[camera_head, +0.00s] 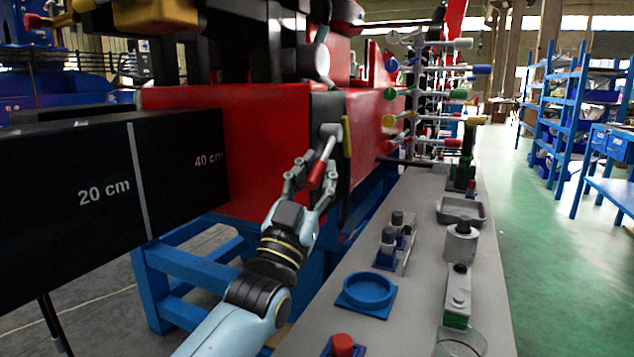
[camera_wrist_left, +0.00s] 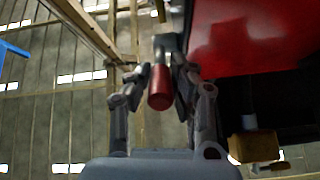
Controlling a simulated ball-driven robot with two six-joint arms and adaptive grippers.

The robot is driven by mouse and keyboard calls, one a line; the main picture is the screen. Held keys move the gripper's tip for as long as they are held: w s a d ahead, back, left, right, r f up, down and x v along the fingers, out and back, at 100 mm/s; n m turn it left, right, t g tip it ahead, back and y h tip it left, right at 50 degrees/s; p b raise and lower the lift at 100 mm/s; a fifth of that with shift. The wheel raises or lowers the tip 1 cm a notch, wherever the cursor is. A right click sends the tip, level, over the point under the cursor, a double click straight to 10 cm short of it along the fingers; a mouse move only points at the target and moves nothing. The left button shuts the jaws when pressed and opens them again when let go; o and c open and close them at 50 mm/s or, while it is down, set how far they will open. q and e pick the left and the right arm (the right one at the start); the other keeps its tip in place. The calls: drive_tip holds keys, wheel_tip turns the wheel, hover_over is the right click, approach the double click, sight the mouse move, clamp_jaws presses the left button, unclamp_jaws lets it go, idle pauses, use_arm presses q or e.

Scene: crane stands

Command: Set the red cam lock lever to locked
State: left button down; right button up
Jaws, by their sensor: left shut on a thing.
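The cam lock lever has a red grip (camera_head: 317,175) and a pale grey shaft that runs up to a round grey pivot (camera_head: 331,130) on the red crane stand. The lever slants down and to the left from the pivot. My left gripper (camera_head: 312,172) is shut on the red grip, with a finger on either side. In the left wrist view the red grip (camera_wrist_left: 160,88) sits between the fingertips of my left gripper (camera_wrist_left: 155,76). The locked mark cannot be made out. My right gripper is not in view.
The red crane stand (camera_head: 255,150) rises behind the lever, with a yellow strip (camera_head: 347,138) beside the pivot. A black beam marked 20 cm and 40 cm (camera_head: 70,235) is at left. A grey bench (camera_head: 415,300) with a blue ring holder (camera_head: 369,291) and several small parts runs along the right.

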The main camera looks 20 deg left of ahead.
use_arm(q)
drive_tip(key=c, duration=1.2)
unclamp_jaws()
drive_tip(key=shift+o, duration=0.2)
drive_tip(key=v, duration=1.2)
drive_tip(key=shift+c, duration=0.3)
